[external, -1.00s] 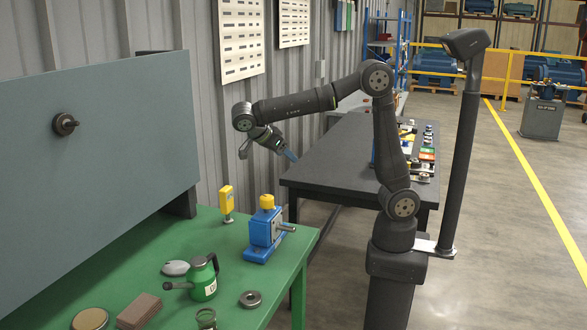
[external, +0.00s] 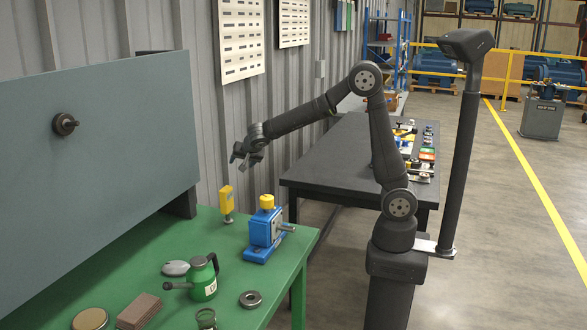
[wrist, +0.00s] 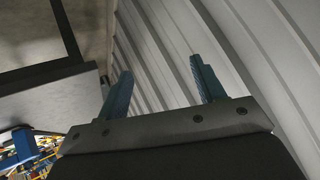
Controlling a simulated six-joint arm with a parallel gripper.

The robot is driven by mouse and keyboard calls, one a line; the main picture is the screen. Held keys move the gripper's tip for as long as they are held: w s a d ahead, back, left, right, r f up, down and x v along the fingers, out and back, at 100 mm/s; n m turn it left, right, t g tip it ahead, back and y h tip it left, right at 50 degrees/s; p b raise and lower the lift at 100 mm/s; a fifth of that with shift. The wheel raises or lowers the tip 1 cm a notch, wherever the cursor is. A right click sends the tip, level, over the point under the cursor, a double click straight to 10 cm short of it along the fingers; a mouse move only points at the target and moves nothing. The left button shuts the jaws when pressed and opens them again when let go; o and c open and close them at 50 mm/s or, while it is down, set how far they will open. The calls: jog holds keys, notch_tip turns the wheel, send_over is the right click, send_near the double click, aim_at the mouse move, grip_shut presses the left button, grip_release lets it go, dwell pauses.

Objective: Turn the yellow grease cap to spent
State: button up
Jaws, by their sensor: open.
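The yellow grease cap (external: 267,202) sits on top of a blue rotor stand (external: 263,232) with a metal shaft, near the back right corner of the green table. My gripper (external: 239,160) is up in the air, above and a little left of the cap, well clear of it. It is empty. The cap is not in the wrist view. Any marking for spent is too small to read.
A yellow tag on a small stand (external: 227,202) is left of the blue stand. A green oil can (external: 203,279), a metal ring (external: 250,299) and a brown block (external: 138,310) lie nearer. A grey panel (external: 100,140) rises on the left. A dark table (external: 335,160) stands behind.

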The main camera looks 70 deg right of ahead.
jog(key=w+f+n+t+y, duration=0.1)
jog(key=w+n+t+y, duration=0.1)
jog(key=w+n, duration=0.15)
jog(key=n+g+y, duration=0.8)
jog(key=n+y, duration=1.4)
jog(key=n, duration=0.4)
send_near(263, 200)
jog(key=a, duration=0.9)
jog(key=shift+w+a+r, duration=0.2)
jog(key=shift+w+a, duration=0.1)
jog(key=shift+w, duration=0.05)
jog(key=c, duration=1)
jog(key=shift+t, duration=0.3)
